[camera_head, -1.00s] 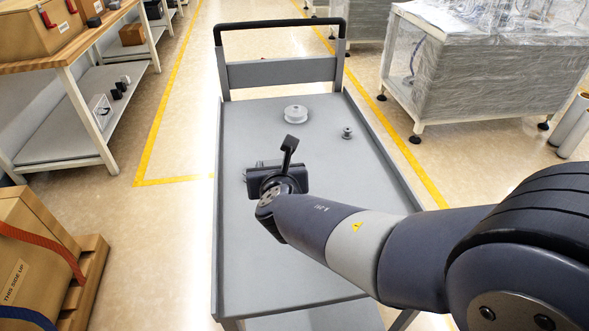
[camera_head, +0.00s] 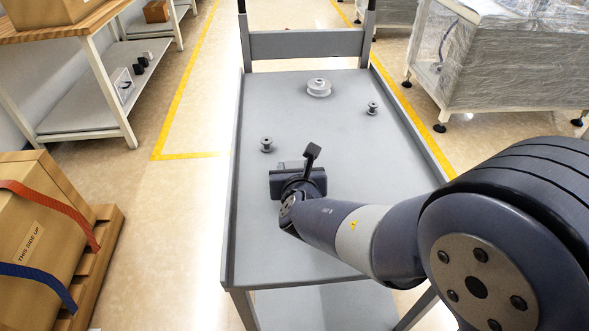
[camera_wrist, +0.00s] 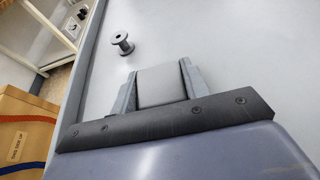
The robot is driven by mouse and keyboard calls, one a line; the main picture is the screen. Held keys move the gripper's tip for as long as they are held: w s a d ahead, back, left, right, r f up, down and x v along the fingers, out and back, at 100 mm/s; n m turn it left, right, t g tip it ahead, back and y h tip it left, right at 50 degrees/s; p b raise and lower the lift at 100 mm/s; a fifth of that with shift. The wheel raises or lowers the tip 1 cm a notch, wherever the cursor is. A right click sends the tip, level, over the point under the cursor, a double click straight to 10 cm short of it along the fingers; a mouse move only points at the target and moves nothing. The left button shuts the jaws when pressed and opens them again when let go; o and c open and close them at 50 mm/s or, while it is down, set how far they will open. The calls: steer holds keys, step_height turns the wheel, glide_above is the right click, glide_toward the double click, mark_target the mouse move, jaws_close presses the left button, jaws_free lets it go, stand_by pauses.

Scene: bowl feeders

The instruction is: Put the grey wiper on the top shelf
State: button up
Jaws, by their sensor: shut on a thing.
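My gripper (camera_head: 290,165) is over the upper deck (camera_head: 260,240) of a grey trolley, left of its middle. In the wrist view, its two fingers (camera_wrist: 160,84) are shut on a smooth grey block-like piece, which looks like the grey wiper (camera_wrist: 161,86). Only its broad face shows there; its lower part is hidden. In the head view my wrist hides most of it. I cannot tell whether it touches the deck. The trolley's lower shelf (camera_head: 325,308) shows below the front edge.
A small grey spool (camera_head: 267,145) stands just beyond my gripper, also in the wrist view (camera_wrist: 122,44). A wide pulley (camera_head: 319,88) and another small spool (camera_head: 372,108) stand farther back. Raised rims edge the deck; its front is clear. A strapped crate (camera_head: 45,225) stands left.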

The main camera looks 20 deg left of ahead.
steer(key=shift+f, duration=0.15)
steer(key=o, duration=1)
steer(key=shift+r, duration=0.3)
steer(key=p+v, duration=0.2)
steer(key=v, duration=0.8)
steer(key=shift+s+d+r+p, duration=0.1)
steer(key=shift+s+r+p, duration=0.05)
steer(key=shift+s+p, duration=0.2)
steer(key=shift+s+d+r, duration=0.1)
steer(key=shift+s+d, duration=0.25)
steer(key=shift+s, duration=0.1)
